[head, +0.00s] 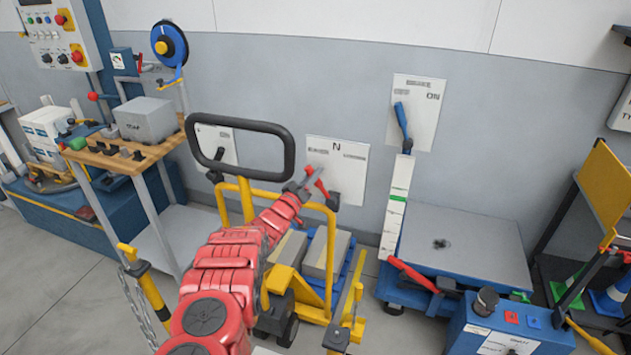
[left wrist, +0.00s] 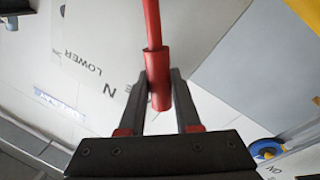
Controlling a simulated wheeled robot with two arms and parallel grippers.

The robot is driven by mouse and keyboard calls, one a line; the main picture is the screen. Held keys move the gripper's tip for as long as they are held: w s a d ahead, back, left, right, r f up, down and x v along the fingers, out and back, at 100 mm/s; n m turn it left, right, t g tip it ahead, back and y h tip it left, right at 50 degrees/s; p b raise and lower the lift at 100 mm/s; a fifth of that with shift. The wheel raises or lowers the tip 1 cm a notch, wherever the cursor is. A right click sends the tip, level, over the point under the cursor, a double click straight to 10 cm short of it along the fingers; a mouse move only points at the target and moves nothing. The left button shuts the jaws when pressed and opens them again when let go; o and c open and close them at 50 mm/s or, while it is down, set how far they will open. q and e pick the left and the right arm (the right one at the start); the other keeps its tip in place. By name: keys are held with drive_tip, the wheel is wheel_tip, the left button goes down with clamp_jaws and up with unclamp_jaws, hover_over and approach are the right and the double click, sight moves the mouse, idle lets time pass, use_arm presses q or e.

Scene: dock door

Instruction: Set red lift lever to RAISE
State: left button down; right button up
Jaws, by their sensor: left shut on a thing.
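The red lift lever (head: 321,187) stands in front of a white wall plate (head: 350,154) marked N. In the left wrist view the red lever (left wrist: 152,30) runs down from the top, and its thicker red grip lies between my fingers. The plate (left wrist: 75,40) behind it shows the words LOWER and N; a RAISE mark cannot be read. My left gripper (head: 308,177) is shut on the lever's grip, and it also shows in the left wrist view (left wrist: 162,88). My right gripper is not in view.
A yellow pallet truck with a black loop handle (head: 192,140) stands close beside my left arm. A blue lever (head: 402,122) is on a plate marked ON. A lift table (head: 465,245) is at right, a wooden-topped bench (head: 120,162) at left.

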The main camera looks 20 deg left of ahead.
use_arm(q)
drive_tip(key=shift+f, duration=0.15)
drive_tip(key=c, duration=0.6)
unclamp_jaws()
drive_tip(key=shift+a, duration=0.1)
drive_tip(key=shift+s+a, duration=0.15)
drive_tip(key=shift+s, duration=0.25)
drive_tip(key=p+v, duration=1)
drive_tip(key=v, duration=0.6)
drive_tip(key=shift+s+f, duration=0.15)
drive_tip(key=shift+s, duration=0.15)
